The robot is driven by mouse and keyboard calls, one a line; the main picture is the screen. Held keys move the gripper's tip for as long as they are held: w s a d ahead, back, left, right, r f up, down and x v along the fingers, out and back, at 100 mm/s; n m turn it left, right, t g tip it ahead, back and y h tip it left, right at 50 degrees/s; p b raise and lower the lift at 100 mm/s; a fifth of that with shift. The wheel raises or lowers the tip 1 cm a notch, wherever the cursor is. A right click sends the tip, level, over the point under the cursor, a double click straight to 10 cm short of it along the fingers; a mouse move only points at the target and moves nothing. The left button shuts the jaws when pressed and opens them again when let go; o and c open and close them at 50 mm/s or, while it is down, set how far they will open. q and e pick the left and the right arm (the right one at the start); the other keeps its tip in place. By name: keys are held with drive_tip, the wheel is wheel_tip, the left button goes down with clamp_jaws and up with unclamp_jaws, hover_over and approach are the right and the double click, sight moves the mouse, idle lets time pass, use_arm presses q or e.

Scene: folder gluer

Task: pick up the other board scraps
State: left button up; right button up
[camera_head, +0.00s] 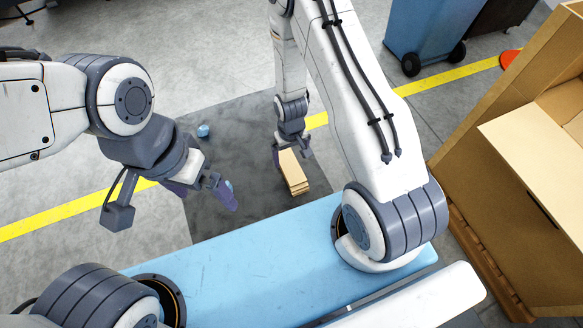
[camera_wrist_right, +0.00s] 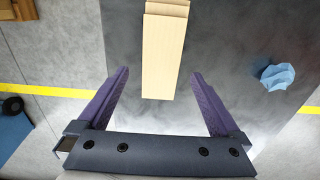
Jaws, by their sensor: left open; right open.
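A small stack of pale tan board scraps (camera_head: 294,174) lies on the dark grey mat. In the right wrist view the board scraps (camera_wrist_right: 164,55) run away from me, with their near end between my finger tips. My right gripper (camera_head: 291,154) is open at the far end of the stack in the head view. Its open jaws (camera_wrist_right: 160,74) also show in the wrist view, one finger on each side, with gaps to the boards. Whether the fingers are level with the boards I cannot tell. My left gripper (camera_head: 204,192) is open and empty, left of the stack.
A blue crumpled piece (camera_head: 203,130) lies on the mat (camera_head: 240,125); it also shows in the wrist view (camera_wrist_right: 278,77). A large open cardboard box (camera_head: 530,170) stands on a pallet at the right. A blue wheeled bin (camera_head: 430,35) is at the back.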

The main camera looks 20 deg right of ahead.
sight(291, 167)
drive_tip(key=shift+s+f+p, duration=0.15)
drive_tip(key=shift+f+p, duration=0.15)
drive_tip(key=shift+f, duration=0.05)
wheel_tip(291, 167, down, 3)
drive_tip(key=shift+s+a+f+p, duration=0.1)
drive_tip(key=shift+a+p, duration=0.05)
drive_tip(key=shift+p, duration=0.5)
drive_tip(key=shift+f, duration=0.5)
drive_tip(key=c, duration=1.3)
drive_tip(key=shift+o, duration=0.2)
drive_tip(key=shift+r, duration=0.1)
